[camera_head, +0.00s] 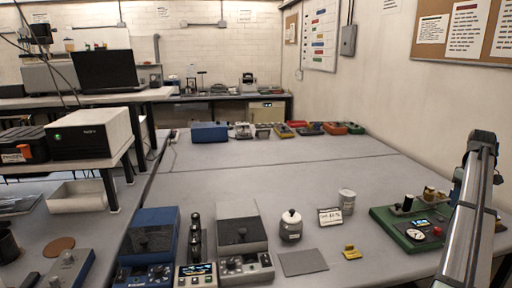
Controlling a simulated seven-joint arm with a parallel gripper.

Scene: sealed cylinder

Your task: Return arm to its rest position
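My arm (469,220) rises along the right edge, a silver and dark link with a dark joint at its top. No gripper fingers can be made out, so I cannot see whether anything is held. A pale metal cylinder (347,203) stands upright on the grey table (270,180), right of centre.
A green board (398,228) with small parts lies left of my arm, partly behind it. Instruments crowd the front left. The middle of the table is clear.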

